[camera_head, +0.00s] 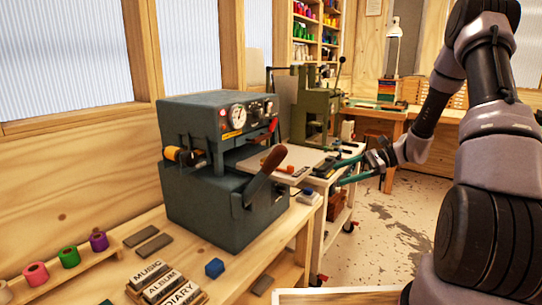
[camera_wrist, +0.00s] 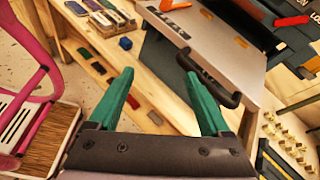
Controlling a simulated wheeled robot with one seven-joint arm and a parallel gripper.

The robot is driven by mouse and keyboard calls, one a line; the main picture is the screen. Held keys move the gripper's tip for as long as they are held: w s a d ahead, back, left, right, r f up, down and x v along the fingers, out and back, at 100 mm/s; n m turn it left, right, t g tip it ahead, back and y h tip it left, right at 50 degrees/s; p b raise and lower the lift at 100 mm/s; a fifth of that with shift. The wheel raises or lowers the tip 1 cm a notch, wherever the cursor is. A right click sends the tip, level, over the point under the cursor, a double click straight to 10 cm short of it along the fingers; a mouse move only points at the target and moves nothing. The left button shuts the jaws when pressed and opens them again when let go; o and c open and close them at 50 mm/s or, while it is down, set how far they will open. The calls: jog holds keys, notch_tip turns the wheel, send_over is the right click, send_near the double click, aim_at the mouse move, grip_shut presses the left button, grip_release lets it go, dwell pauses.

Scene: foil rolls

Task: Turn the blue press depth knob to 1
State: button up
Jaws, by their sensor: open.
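The blue-grey press (camera_head: 215,200) stands on the wooden bench in the head view. Its front panel has a round white gauge (camera_head: 238,116) and small controls too small to read. An orange and black knob (camera_head: 174,154) sticks out on its left side; I cannot tell whether this is the depth knob, and no setting is legible. My gripper (camera_head: 347,172), with teal fingers, is open and empty to the right of the press, apart from the knob. In the wrist view, my open fingers (camera_wrist: 159,73) are near a black handle (camera_wrist: 212,80) on a pale metal plate (camera_wrist: 205,45).
A brown-handled lever (camera_head: 265,175) juts from the press front. A green machine (camera_head: 315,108) stands behind on a white cart. Foil rolls (camera_head: 69,257), type blocks (camera_head: 162,285) and a blue cube (camera_head: 214,268) lie on the bench.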

jog(key=s+d+r+n+t+h, duration=0.1)
jog(key=s+r+n+t+h, duration=0.5)
jog(key=s+r, duration=1.8)
notch_tip(320, 180, up, 3)
jog(key=n+h, duration=0.5)
jog(key=shift+s+f+h, duration=0.2)
jog(key=shift+s+h, duration=0.1)
jog(key=shift+s, duration=0.05)
